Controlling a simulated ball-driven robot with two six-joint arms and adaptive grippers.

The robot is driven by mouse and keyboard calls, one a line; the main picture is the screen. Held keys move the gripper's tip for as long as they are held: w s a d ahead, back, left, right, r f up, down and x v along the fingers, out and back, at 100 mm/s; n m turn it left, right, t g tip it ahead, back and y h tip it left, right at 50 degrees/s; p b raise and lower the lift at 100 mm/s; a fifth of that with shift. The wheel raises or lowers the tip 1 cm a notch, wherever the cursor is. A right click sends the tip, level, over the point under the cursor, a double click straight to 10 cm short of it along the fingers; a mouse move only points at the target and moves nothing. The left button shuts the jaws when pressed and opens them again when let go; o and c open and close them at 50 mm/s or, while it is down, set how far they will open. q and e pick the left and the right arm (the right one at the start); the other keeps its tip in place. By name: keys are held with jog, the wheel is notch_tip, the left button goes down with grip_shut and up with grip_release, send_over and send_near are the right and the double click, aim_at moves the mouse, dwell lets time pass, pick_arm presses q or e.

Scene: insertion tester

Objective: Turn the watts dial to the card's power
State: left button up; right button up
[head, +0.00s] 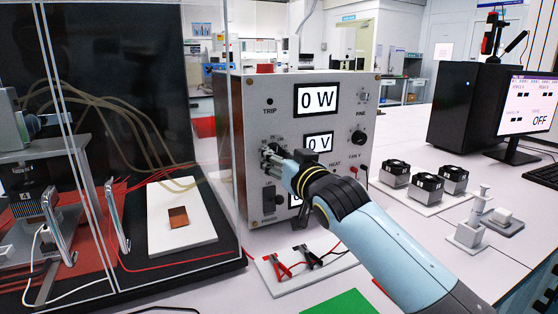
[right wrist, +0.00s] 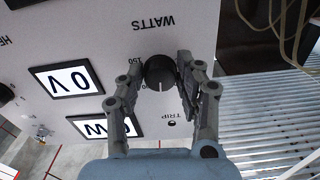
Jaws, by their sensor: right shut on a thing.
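The watts dial (right wrist: 160,72) is a round black knob on the tester's front, under the upside-down WATTS lettering in the right wrist view. A pale mark on it points towards the bottom of that picture. My right gripper (right wrist: 163,80) is shut on the dial, one finger on each side. In the head view my right gripper (head: 272,157) reaches the panel's left part and hides most of the dial. The grey tester (head: 245,150) shows 0 W on its top display (head: 317,98) and 0 V on the display below (head: 318,142). I cannot make out a card with a power value. My left gripper is not in view.
A clear-walled enclosure with a white plate (head: 205,235) stands at the left. Red and black clips lie on a white pad (head: 270,275) before the tester. Several black coolers (head: 427,188), a computer tower (head: 465,105) and a monitor (head: 528,105) reading OFF are at the right.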

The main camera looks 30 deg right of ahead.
jog(key=m+b, duration=0.1)
jog(key=m, duration=0.5)
jog(key=shift+a+f+m, duration=0.1)
jog(key=shift+f+m, duration=0.05)
jog(key=shift+m, duration=0.15)
dwell(0.5)
jog(key=o, duration=1.1)
jog(key=s, duration=1.2)
jog(key=shift+a, duration=0.4)
